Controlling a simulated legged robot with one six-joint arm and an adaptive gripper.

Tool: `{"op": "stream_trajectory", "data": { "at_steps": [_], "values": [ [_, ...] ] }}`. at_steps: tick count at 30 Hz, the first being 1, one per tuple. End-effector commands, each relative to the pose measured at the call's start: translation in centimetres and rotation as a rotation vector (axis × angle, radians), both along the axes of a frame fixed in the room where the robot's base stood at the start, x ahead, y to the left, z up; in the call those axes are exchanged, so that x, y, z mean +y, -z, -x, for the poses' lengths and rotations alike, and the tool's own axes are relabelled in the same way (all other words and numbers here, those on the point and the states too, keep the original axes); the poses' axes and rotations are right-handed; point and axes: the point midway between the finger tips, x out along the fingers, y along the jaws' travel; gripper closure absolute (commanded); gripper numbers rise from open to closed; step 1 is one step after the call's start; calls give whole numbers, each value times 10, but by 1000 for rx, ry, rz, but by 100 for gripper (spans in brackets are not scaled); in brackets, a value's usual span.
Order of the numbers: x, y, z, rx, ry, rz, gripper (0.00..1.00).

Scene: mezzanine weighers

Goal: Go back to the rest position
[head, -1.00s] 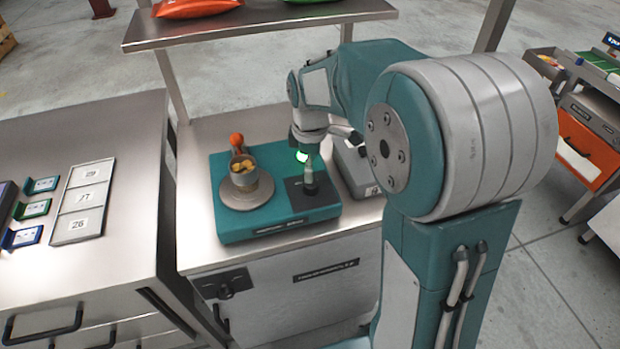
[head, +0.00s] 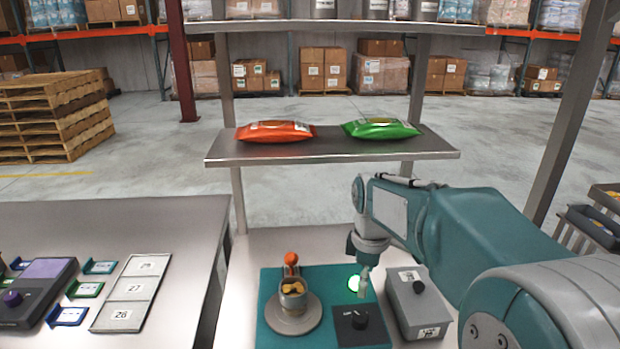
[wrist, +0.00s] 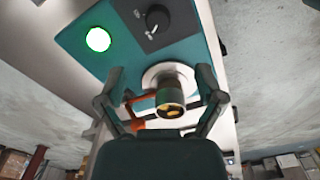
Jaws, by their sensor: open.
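My gripper (head: 364,283) is above the teal weigher (head: 268,307), over its right part near the black knob (head: 361,321) and the lit green lamp (head: 354,283). In the wrist view my gripper (wrist: 161,97) has its two fingers spread apart with nothing held between them. A small metal cup (head: 293,292) with yellow pieces in it stands on the weigher's round pan (head: 292,322). In the wrist view the cup (wrist: 170,94) shows beyond the fingers, apart from them. An orange-red ball-topped part (head: 291,259) stands just behind the cup.
A grey box (head: 421,305) with a black knob stands right of the weigher. A shelf (head: 333,152) above holds an orange bag (head: 276,131) and a green bag (head: 381,128). At left, a bench (head: 180,225) carries a numbered tray (head: 131,289) and several small coloured cards.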

Motion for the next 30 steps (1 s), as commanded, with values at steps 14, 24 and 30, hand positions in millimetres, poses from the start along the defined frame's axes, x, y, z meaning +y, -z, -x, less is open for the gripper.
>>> {"op": "stream_trajectory", "data": {
  "at_steps": [14, 24, 30],
  "values": [
    [0, -48, 118, -261, 622, -93, 13],
    [0, -39, 190, -403, 1037, -251, 13],
    [0, -34, 201, -425, 1122, -290, 13]
  ]
}}
